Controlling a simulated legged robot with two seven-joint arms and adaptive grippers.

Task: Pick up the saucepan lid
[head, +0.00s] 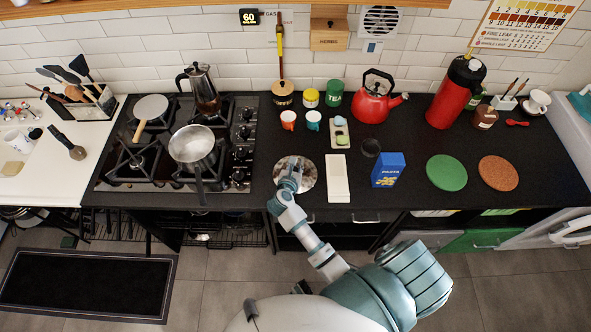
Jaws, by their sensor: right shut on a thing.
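The saucepan lid (308,172) is a round, greyish disc at the black counter's front, just right of the hob. My right gripper (291,176) is over the lid's middle and shut on it; the fingers and arm hide the lid's knob and part of its front. I cannot tell whether the lid rests on the counter or is slightly raised. The saucepan (191,146) stands uncovered on the hob's front right burner, its dark handle pointing to the front. My left gripper is not in view.
The gas hob (163,181) also holds a moka pot (204,92) and a small pan (151,107). A white tray (337,180) lies close right of the lid, then a blue pasta box (387,171). Two cups (289,120) (313,120) stand behind the lid.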

